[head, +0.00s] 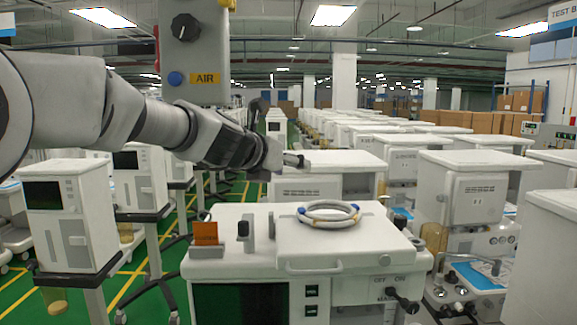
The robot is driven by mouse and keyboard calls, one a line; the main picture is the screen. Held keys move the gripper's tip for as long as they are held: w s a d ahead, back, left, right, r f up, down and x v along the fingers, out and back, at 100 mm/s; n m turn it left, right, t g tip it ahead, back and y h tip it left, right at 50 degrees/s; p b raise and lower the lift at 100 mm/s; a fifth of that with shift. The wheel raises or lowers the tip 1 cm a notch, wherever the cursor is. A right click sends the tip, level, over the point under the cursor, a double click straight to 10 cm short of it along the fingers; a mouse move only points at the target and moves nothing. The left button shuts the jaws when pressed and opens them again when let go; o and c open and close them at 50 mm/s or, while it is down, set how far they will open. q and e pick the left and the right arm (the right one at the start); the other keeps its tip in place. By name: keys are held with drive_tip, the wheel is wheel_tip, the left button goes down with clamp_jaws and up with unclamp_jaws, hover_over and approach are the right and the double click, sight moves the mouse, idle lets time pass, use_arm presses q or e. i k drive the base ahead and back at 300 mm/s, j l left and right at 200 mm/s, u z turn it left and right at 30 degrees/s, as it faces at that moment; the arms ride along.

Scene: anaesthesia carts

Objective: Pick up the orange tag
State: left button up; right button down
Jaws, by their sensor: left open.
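My left gripper (280,150) is in the air above and behind the cart top, up and to the right of the tag. It is open, apart from the tag, and nothing shows between its fingers. My left arm reaches in from the left, above the tag. My right gripper is out of view.
A coiled white hose (329,222) with blue ends lies on the cart top. A dark knob (243,229) and a grey upright bracket stand right of the tag. A grey box marked AIR (194,60) hangs above. Other white carts crowd both sides.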

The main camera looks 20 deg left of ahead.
sight(206, 233)
drive_tip(key=k, duration=1)
